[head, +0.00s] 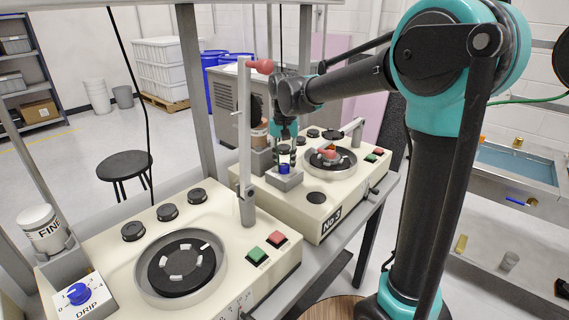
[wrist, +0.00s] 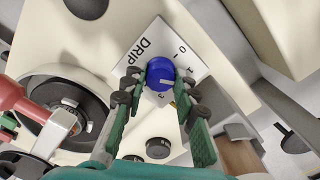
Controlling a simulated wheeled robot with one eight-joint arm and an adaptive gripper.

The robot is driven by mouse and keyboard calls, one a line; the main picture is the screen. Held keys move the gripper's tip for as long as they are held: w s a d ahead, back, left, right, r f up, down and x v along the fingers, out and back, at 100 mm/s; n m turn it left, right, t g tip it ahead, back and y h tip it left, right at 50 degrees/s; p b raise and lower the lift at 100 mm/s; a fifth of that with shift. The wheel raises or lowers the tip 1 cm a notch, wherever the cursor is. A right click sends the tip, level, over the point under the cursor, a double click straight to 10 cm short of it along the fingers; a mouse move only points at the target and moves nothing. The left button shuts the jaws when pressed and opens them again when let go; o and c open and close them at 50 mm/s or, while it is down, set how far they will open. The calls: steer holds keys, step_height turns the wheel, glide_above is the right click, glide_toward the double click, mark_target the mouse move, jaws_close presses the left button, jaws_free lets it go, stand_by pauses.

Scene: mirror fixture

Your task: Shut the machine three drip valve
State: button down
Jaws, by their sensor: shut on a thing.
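In the wrist view the blue knob (wrist: 160,73) sits on the plate marked DRIP (wrist: 142,50). Its white pointer line lies on its lower part, off the 0 mark; the exact number is hidden. My gripper (head: 284,151) reaches down onto the knob from above. In the wrist view my gripper's (wrist: 160,78) green fingers stand on either side of the knob, shut on it.
Machine No 3's round plate (head: 330,158) and lever with a red ball (head: 328,154) are beside the knob. A nearer machine (head: 120,250) has its own drip knob (head: 79,293) and an upright lever (head: 245,130). A grey frame post (head: 195,90) stands left of my arm.

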mark_target(284, 165)
steer(key=n, duration=1.1)
steer(key=shift+n, duration=0.3)
stand_by(0.4)
steer(key=c, duration=1.2)
jaws_free()
step_height(284, 165, up, 12)
